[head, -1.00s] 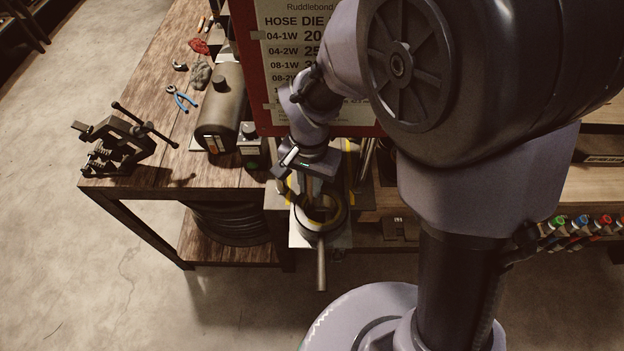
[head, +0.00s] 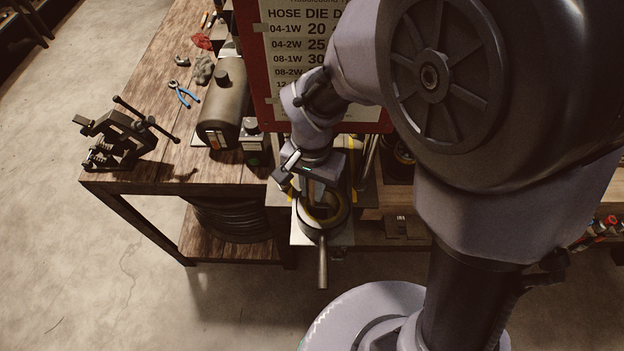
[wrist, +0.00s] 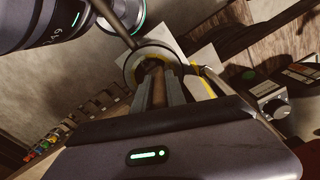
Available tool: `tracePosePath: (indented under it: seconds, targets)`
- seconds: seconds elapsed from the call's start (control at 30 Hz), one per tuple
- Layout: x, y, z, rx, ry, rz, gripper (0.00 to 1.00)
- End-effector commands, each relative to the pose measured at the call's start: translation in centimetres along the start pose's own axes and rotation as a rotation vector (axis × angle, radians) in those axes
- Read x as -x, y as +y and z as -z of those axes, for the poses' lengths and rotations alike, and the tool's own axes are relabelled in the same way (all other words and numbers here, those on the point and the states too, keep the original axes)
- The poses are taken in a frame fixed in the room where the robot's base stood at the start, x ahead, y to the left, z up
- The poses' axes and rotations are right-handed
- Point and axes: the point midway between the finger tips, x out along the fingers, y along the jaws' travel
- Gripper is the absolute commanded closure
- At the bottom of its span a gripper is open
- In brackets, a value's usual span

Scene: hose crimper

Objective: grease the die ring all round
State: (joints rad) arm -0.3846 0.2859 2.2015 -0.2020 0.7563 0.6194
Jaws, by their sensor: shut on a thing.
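The die ring (head: 346,214) is a round, dark-rimmed ring with a yellowish inner band, on the crimper at the table's front edge. A bar handle (head: 322,262) sticks out from it toward me. My gripper (head: 319,196) points down over the ring's opening. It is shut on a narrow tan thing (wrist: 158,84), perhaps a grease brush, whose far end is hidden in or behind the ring. In the wrist view the ring's grey rim (wrist: 130,66) lies just beyond the fingertips. I cannot tell whether the held thing touches the ring, or see any grease.
A die chart board (head: 292,60) stands behind my wrist. A dark cylinder (head: 222,112) and a control box with a knob (head: 254,140) are left of the crimper. The floor in front is clear.

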Motion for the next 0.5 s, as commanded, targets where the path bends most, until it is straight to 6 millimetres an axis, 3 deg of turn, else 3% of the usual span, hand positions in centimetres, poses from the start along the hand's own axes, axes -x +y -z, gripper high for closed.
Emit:
tracePosePath:
  seconds: [0.5]
  targets:
    - [-0.1,1.3,-0.7,-0.002,0.0,0.0,1.0]
